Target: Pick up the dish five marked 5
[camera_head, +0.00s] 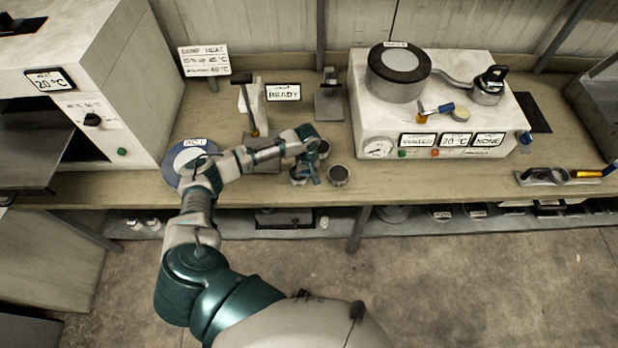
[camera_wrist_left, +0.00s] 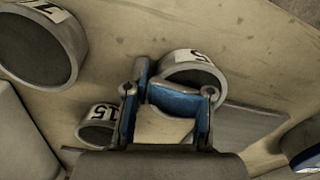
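In the left wrist view, a grey round dish marked 5 (camera_wrist_left: 194,68) stands on the bench just beyond the fingers of my left gripper (camera_wrist_left: 168,105). The fingers are spread apart with nothing clearly between them, and they partly cover this dish. A second dish (camera_wrist_left: 100,122), its label seeming to read 15, is at lower left, and a third (camera_wrist_left: 45,45) with a partly cut-off label is at upper left. In the head view, my left gripper (camera_head: 308,168) is over the small dishes, one of them at right (camera_head: 340,176). My right gripper is not in view.
A READY sign (camera_head: 283,92) and a small stand (camera_head: 328,100) are behind the dishes. A white apparatus (camera_head: 375,125) stands to the right, an oven (camera_head: 120,90) to the left. A blue-rimmed disc (camera_head: 180,160) lies under my left arm.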

